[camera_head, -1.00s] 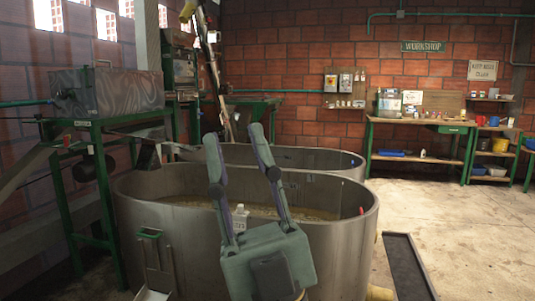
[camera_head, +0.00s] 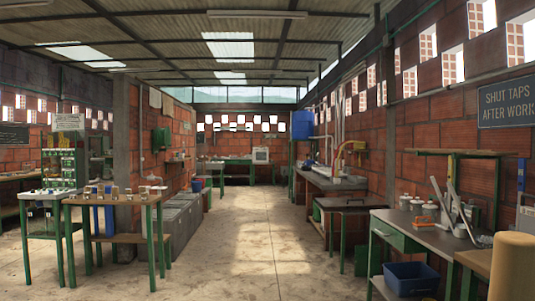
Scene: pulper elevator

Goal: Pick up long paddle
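I cannot make out a long paddle for certain. Some long, thin, pale pieces (camera_head: 455,203) stand tilted on the workbench at the right; they are too small to tell what they are. My gripper is not in view.
The workbench (camera_head: 415,232) at the right has several lidded pots (camera_head: 418,206) and a blue bin (camera_head: 411,279) below. A long counter (camera_head: 330,182) lies behind it. Green-legged tables (camera_head: 130,201) and grey block units (camera_head: 185,222) stand at the left. The middle floor (camera_head: 245,240) is clear.

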